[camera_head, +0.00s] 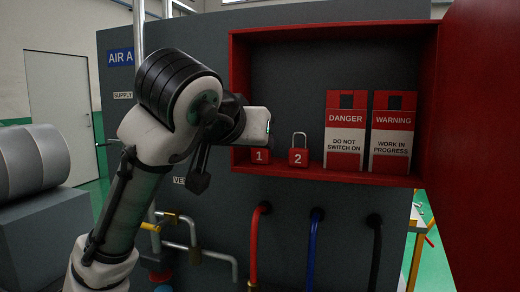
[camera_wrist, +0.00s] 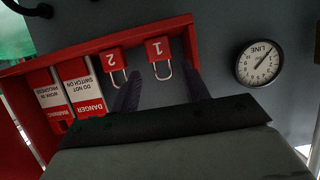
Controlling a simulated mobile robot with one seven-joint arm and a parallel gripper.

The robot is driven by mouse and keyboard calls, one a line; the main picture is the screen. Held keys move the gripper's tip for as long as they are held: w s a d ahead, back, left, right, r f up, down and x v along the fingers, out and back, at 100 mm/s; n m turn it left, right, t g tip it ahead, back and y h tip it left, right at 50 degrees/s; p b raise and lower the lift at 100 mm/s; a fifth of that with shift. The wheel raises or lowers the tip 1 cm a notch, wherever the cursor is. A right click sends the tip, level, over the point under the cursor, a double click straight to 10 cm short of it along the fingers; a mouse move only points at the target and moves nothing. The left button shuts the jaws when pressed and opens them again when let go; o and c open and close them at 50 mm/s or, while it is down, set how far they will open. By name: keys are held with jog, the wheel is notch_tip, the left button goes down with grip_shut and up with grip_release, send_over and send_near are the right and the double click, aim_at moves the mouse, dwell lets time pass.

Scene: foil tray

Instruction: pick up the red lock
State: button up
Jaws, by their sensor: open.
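Two red padlocks with silver shackles stand in the red cabinet. The red lock marked 1 (camera_head: 260,156) is at the left, with its shackle hidden behind my gripper (camera_head: 257,124) in the head view. The red lock marked 2 (camera_head: 299,158) stands just to its right. In the wrist view, which is upside down, lock 1 (camera_wrist: 158,48) appears between the two dark fingers of my gripper (camera_wrist: 160,66). Lock 2 (camera_wrist: 112,59) is beside the left finger there. My gripper is open and holds nothing. Whether a finger touches a lock I cannot tell.
A DANGER tag (camera_head: 345,131) and a WARNING tag (camera_head: 392,133) stand right of the locks. The cabinet's red frame (camera_head: 330,28) surrounds them, and its open door (camera_head: 480,140) fills the right side. A round gauge (camera_wrist: 259,63) shows in the wrist view. Hoses hang below.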

jog(key=shift+p+x, duration=0.65)
jog(key=shift+x, duration=2.8)
jog(key=shift+r, duration=0.1)
jog(key=c, duration=0.8)
jog(key=shift+o, duration=0.2)
